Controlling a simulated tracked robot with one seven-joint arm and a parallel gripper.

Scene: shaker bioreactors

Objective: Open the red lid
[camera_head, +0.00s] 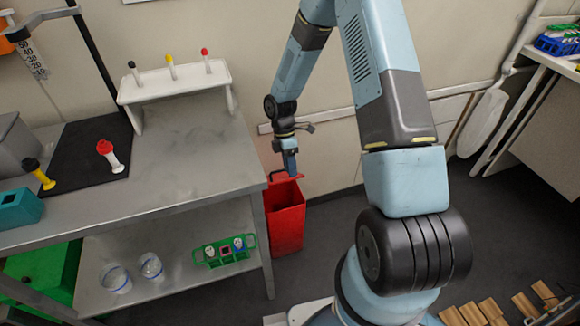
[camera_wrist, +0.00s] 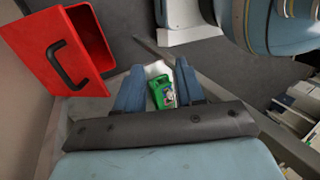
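The red bin (camera_head: 285,222) stands on the floor at the right end of the bench. In the wrist view, its red lid (camera_wrist: 38,62) with a black handle (camera_wrist: 66,64) lies at the left. The red inside of the bin (camera_wrist: 92,38) shows beside the lid, so the lid appears swung aside. My gripper (camera_head: 290,170) is just above the bin in the head view. In the wrist view its two blue fingers (camera_wrist: 160,88) are spread apart, and the handle is outside them to the left. A green and white thing shows through the gap; it looks like background.
A grey bench (camera_head: 190,150) with a lower shelf stands left of the bin. The shelf holds a green rack (camera_head: 226,252) and two clear vessels (camera_head: 130,274). The wall is close behind the bin. Wooden pieces (camera_head: 490,312) lie at the lower right.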

